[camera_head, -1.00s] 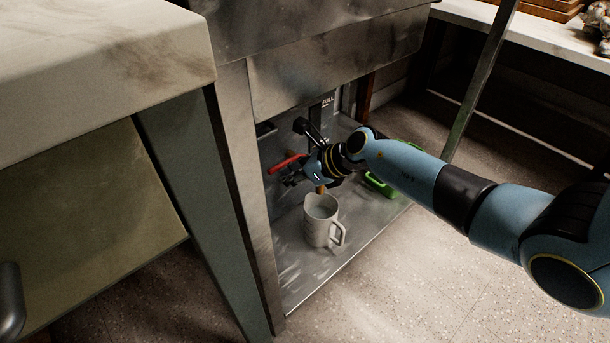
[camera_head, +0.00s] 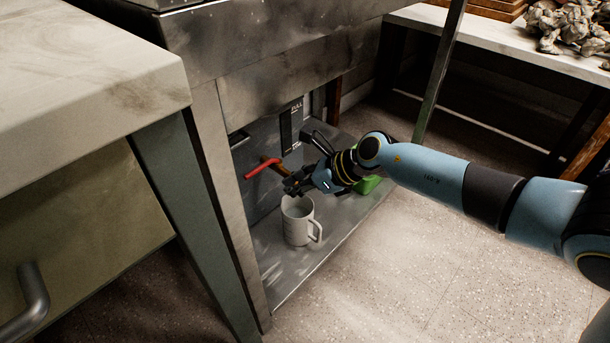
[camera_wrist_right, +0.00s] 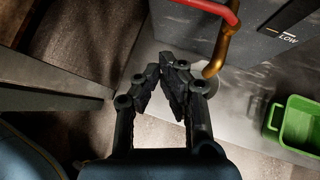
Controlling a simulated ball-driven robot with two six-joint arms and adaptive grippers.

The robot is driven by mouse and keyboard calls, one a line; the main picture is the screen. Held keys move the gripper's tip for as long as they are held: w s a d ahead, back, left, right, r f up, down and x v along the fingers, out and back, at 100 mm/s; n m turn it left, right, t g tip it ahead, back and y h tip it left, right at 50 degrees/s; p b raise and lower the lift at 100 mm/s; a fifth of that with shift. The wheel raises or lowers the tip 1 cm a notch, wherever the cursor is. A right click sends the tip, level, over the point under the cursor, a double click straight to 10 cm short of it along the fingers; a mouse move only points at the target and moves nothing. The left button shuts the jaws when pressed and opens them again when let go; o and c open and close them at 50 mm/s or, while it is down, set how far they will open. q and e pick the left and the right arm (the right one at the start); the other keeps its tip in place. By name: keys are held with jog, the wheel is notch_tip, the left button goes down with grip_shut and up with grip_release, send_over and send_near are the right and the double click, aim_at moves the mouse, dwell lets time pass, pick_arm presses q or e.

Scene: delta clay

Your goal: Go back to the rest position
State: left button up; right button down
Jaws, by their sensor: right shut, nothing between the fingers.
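My right gripper (camera_head: 293,187) is shut and empty. In the head view it is above the white mug (camera_head: 298,222), just in front of the tap with the red lever (camera_head: 264,167). The mug stands upright on the metal shelf (camera_head: 335,226), its handle to the right. In the right wrist view the fingers (camera_wrist_right: 172,62) meet at their tips, apart from the red lever (camera_wrist_right: 210,8) and the brass spout (camera_wrist_right: 222,48). My left gripper is in neither view.
A green tray (camera_head: 369,183) lies on the shelf behind my right wrist. A worktable (camera_head: 95,75) with a leg and a handled drawer stands close on the left. A metal post (camera_head: 438,75) rises behind the right arm. The floor (camera_head: 400,270) in front is clear.

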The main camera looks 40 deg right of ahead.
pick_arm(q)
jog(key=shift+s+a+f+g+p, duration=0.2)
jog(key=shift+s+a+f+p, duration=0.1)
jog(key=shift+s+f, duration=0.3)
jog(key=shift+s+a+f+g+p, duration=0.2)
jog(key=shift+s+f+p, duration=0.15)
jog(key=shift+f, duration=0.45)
pick_arm(e)
jog(key=shift+s+d+r, duration=0.2)
jog(key=shift+s+r, duration=0.95)
jog(key=shift+s, duration=0.25)
